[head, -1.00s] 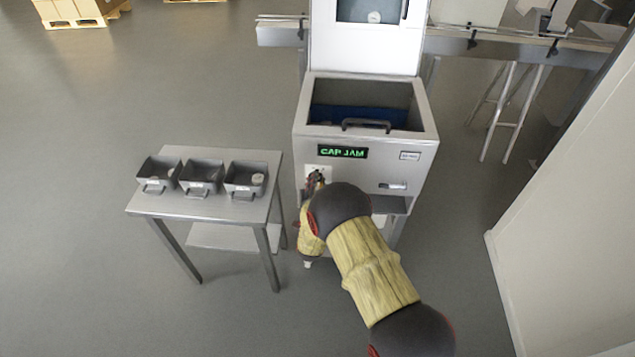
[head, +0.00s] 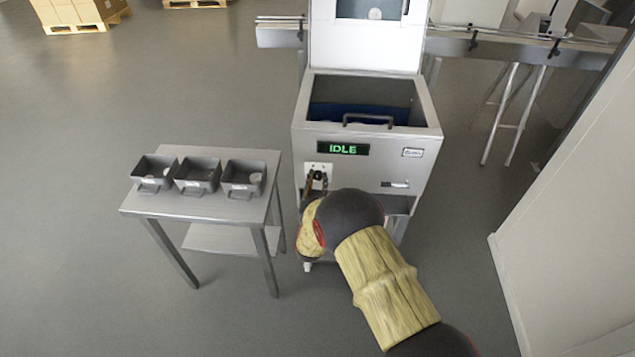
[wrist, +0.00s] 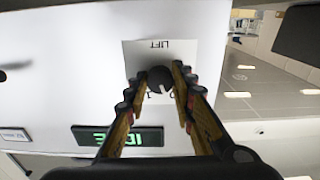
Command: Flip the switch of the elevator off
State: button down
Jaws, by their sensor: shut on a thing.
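The elevator's switch is a dark round knob (wrist: 160,77) on a white plate (wrist: 187,52) marked LIFT, which appears upside down in the wrist view. A short white line on the knob slants toward the lower right of that view; the marks beside it are partly hidden. My gripper (wrist: 157,84) has its two fingers on either side of the knob and is shut on it. In the head view my gripper (head: 316,181) is at the plate (head: 312,167) on the left of the machine front (head: 365,173). The green display (head: 343,149) reads IDLE.
A steel table (head: 200,208) with three dark bins (head: 196,175) stands left of the machine. The machine's open hopper (head: 420,92) is above the display. A pale wall (head: 570,190) bounds the right side. Floor at the left is clear.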

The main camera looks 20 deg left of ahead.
jog(key=shift+n, duration=0.9)
jog(key=c, duration=1.5)
grip_release()
jog(key=shift+s, duration=0.1)
jog(key=v, duration=1.1)
jog(key=shift+s+d, duration=0.2)
jog(key=shift+s, duration=0.15)
